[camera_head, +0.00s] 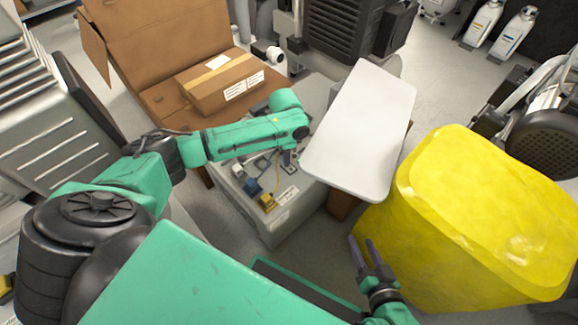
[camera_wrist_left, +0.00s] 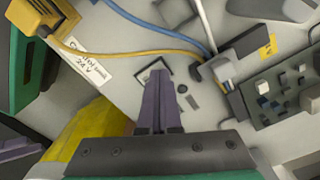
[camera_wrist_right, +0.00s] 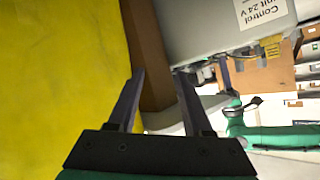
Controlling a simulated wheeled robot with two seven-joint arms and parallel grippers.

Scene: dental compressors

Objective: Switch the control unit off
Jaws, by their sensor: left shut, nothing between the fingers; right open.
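The control unit (camera_head: 290,217) is a grey box on the floor in the middle of the head view, with cables and connectors on top. Its "Control unit 24 V" label (camera_wrist_left: 92,64) shows in the left wrist view. My left gripper (camera_head: 287,158) is over the top of the unit, shut and empty. In the left wrist view its fingertips (camera_wrist_left: 158,76) overlap a small dark square frame (camera_wrist_left: 182,68), possibly the switch; contact and switch position cannot be told. My right gripper (camera_head: 361,241) is open and empty, low beside the yellow object; the unit's wall (camera_wrist_right: 205,28) is beyond it.
A white board (camera_head: 362,125) on a brown support stands right of the unit. A large yellow wrapped object (camera_head: 480,220) fills the right. An open cardboard box (camera_head: 150,45) with a smaller carton (camera_head: 222,82) lies behind. Blue and yellow cables (camera_wrist_left: 135,52) cross the unit's top.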

